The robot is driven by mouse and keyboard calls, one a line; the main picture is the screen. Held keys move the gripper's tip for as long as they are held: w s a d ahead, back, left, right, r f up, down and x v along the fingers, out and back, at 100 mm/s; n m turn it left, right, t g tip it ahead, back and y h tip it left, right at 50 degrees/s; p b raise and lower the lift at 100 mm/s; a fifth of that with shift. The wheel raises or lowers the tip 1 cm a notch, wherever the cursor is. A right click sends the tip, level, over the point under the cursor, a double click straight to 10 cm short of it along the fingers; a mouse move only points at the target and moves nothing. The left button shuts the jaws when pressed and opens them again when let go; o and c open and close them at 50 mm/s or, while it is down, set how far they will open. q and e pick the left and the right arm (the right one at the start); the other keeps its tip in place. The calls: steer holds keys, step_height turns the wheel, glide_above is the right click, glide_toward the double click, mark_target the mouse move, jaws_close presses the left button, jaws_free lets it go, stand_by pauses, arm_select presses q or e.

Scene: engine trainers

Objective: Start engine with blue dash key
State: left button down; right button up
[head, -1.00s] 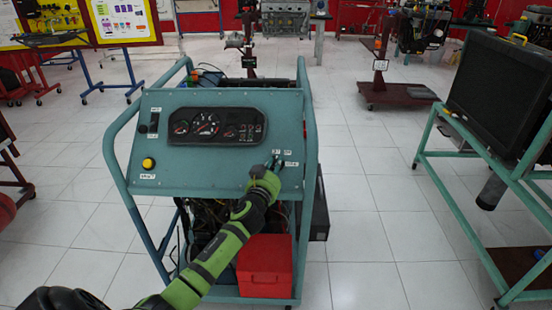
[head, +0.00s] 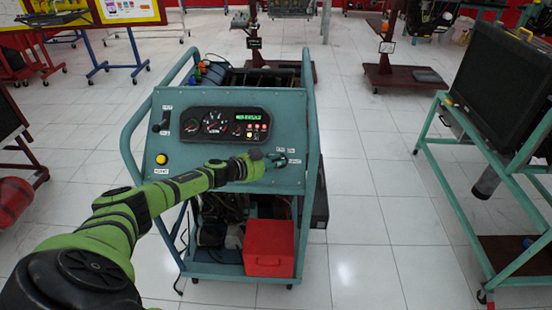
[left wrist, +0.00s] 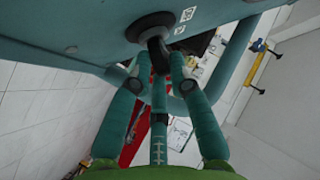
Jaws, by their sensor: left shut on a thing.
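The teal engine trainer's dash panel (head: 205,155) stands in the middle of the head view. Its gauge cluster (head: 225,125) is lit, with a green display and red and yellow lamps. My left gripper (head: 279,160) is at the key switch on the panel's right side. In the left wrist view the left gripper's fingertips (left wrist: 158,76) are shut on the dark key (left wrist: 157,50), which sits in a round black switch on the panel. The key's blue colour does not show clearly. My right gripper is out of view.
A yellow button (head: 161,159) is on the panel's left side. A red box (head: 269,249) sits low in the trainer's frame.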

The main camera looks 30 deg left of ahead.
arm_select(q)
steer(key=shift+a+r+m+g+h, duration=0.2)
steer(key=shift+m+g+h, duration=0.2)
steer(key=shift+m, duration=0.3)
steer(key=shift+f+p, duration=0.1)
steer(key=shift+p, duration=0.2)
steer(key=c, duration=1.1)
jaws_free()
steer(key=shift+w, duration=0.1)
steer(key=shift+c, duration=0.2)
steer(key=v, duration=1.2)
steer(key=shift+w+a, duration=0.1)
